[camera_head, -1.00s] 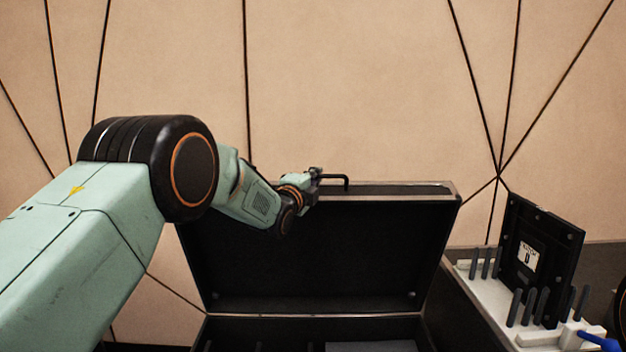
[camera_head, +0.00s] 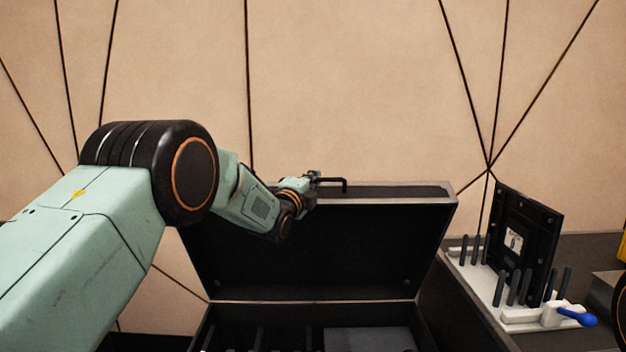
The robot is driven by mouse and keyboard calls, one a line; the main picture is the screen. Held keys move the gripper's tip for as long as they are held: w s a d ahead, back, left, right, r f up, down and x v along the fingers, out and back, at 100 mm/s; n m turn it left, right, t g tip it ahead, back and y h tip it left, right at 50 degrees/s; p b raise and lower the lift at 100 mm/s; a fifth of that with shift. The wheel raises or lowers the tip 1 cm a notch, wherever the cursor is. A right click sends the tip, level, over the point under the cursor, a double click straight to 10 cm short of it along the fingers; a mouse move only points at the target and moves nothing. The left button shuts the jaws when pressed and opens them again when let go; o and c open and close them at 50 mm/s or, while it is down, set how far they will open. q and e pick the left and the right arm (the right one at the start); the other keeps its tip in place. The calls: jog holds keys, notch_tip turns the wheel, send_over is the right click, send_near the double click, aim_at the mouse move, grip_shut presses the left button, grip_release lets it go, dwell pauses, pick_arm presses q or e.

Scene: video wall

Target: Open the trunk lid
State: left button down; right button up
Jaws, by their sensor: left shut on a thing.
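The trunk lid (camera_head: 330,247) stands raised and open in the middle of the head view, its dark inner face toward me. The open trunk (camera_head: 270,308) below it shows dark dividers and a grey flat panel inside. A black handle (camera_head: 345,184) sits at the lid's top edge. My left gripper (camera_head: 314,180) is at that edge, shut on the handle; its fingers are small and partly hidden by the wrist. My right gripper does not show.
Right of the trunk, a white rack (camera_head: 480,280) with several dark pegs holds an upright black panel (camera_head: 527,240). A blue-tipped handle (camera_head: 576,316) lies at its front. A panelled beige wall (camera_head: 350,80) stands behind.

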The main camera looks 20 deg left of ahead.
pick_arm(q)
jog(key=shift+s+f, duration=0.25)
jog(key=shift+s, duration=0.1)
jog(key=c, duration=1.4)
grip_release()
jog(key=shift+w+r, duration=0.1)
jog(key=shift+r, duration=0.05)
jog(key=s+a+f, duration=0.1)
jog(key=s, duration=1.1)
jog(key=shift+a, duration=0.15)
